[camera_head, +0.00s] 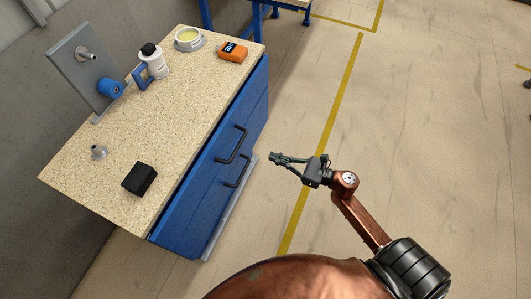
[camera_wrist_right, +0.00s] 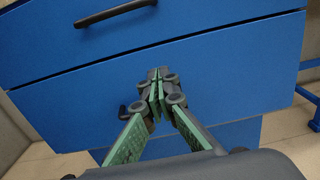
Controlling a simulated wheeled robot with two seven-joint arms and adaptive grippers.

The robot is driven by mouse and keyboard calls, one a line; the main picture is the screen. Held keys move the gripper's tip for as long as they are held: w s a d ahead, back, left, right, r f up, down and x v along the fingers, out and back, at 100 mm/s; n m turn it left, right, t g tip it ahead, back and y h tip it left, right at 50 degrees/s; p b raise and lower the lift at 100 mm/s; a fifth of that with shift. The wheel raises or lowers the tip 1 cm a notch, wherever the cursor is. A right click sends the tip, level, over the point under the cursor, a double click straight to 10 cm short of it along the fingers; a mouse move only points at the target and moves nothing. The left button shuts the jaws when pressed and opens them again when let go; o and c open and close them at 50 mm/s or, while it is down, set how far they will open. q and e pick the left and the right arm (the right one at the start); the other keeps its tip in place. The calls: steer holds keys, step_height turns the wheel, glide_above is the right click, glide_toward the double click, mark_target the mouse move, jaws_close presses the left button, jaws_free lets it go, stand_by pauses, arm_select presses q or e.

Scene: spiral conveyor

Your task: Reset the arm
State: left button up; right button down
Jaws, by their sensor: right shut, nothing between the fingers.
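My right gripper (camera_head: 274,157) is shut and empty, held out over the floor to the right of the workbench's blue drawers. In the right wrist view my right gripper (camera_wrist_right: 156,84) shows its green-padded fingers with the tips together in front of a blue drawer face (camera_wrist_right: 230,65). Nothing sits between the fingers. My right arm (camera_head: 362,222) comes in from the lower right in the head view. My left gripper is not in view.
A speckled workbench top (camera_head: 115,150) stands at left with blue drawers (camera_head: 215,185).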

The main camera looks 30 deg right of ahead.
steer(key=shift+s+d, duration=0.25)
steer(key=shift+s, duration=0.1)
